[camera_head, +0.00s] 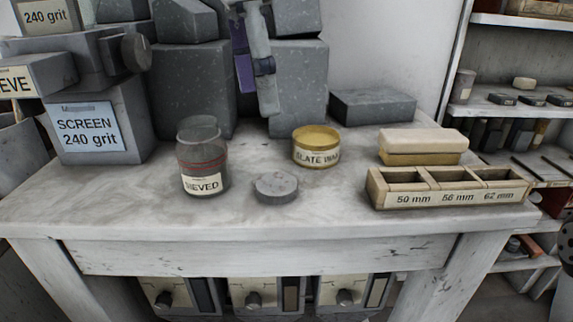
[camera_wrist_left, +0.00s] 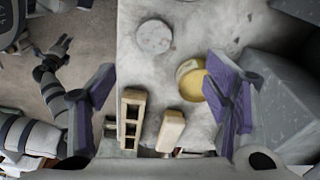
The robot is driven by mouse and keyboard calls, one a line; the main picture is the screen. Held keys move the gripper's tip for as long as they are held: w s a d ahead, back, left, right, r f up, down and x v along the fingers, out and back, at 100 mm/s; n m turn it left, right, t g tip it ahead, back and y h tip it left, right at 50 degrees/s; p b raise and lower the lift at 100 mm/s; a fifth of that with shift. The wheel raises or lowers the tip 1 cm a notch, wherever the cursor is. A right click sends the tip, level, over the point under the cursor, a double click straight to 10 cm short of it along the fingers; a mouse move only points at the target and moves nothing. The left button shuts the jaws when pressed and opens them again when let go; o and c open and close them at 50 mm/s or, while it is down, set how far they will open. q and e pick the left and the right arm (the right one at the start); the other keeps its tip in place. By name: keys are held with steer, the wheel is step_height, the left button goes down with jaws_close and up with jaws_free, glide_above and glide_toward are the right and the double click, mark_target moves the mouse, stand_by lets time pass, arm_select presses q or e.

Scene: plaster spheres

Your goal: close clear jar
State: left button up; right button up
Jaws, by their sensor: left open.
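The clear jar (camera_head: 205,150), labelled "SIEVED", stands upright on the left of the bench, with a reddish line inside. A flat grey round disc, seemingly its lid (camera_head: 276,188), lies on the bench to the jar's right. The disc also shows in the left wrist view (camera_wrist_left: 154,38); the jar does not show there. My left gripper (camera_head: 257,92) hangs above the back of the bench, behind the disc. Its purple fingers are spread wide and empty in the left wrist view (camera_wrist_left: 160,95). My right arm shows at the left of that view, its gripper (camera_wrist_left: 52,62) small and unclear.
A yellow-topped tin (camera_head: 316,147) stands right of the disc. A compartment box (camera_head: 448,198) marked 50, 56 and 62 mm and stacked pale blocks (camera_head: 422,142) are on the right. Grey stone blocks (camera_head: 190,82) line the back. The bench front around the disc is clear.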

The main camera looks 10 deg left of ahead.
arm_select(q)
steer(key=s, duration=0.1)
glide_above(276, 183)
steer(key=f, duration=0.6)
steer(key=shift+s+a+f, duration=0.1)
steer(key=shift+a+f, duration=0.25)
steer(key=shift+a, duration=0.05)
steer(key=f, duration=0.5)
steer(key=shift+d+f, duration=0.1)
steer(key=shift+d, duration=0.2)
steer(key=shift+c, duration=0.6)
steer(key=c, duration=0.7)
